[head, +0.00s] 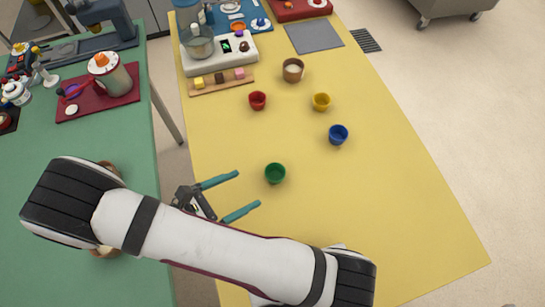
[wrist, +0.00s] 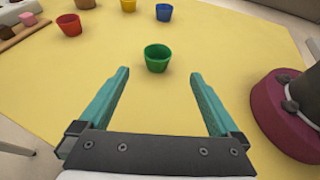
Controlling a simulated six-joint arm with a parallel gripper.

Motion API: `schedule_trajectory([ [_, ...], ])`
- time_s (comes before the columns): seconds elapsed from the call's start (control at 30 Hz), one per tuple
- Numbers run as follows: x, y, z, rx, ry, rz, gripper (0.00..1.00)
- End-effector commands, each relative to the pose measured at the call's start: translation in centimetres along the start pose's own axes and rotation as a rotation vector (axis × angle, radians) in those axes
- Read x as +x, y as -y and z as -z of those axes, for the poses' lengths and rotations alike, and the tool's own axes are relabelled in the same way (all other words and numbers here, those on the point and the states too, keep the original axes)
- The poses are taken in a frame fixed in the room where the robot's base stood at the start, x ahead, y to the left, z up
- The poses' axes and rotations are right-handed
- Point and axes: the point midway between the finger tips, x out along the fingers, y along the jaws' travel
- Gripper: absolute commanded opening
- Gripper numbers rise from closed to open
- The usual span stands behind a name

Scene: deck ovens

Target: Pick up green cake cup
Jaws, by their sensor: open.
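The green cake cup (head: 275,173) stands upright on the yellow table (head: 390,205). In the wrist view the green cup (wrist: 157,58) is just beyond the fingertips, roughly centred between them. My gripper (head: 249,193) is open and empty, its two teal fingers pointing toward the cup from the left in the head view. The fingers (wrist: 158,75) are apart and do not touch the cup.
A red cup (head: 257,100), yellow cup (head: 321,102), blue cup (head: 338,134) and brown cup (head: 293,70) stand farther back. A scale (head: 219,52) and a wooden board with small cubes (head: 222,84) lie behind. The table around the green cup is clear.

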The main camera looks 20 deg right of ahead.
Motion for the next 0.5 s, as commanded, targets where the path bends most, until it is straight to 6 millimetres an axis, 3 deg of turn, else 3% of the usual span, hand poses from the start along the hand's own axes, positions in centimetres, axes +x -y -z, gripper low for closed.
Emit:
schedule_trajectory([
  [0.1,3.5,0.1,-0.1,-0.001,0.002,0.008,0.98],
  [0.5,10.5,-0.3,0.4,0.002,-0.001,0.010,0.98],
])
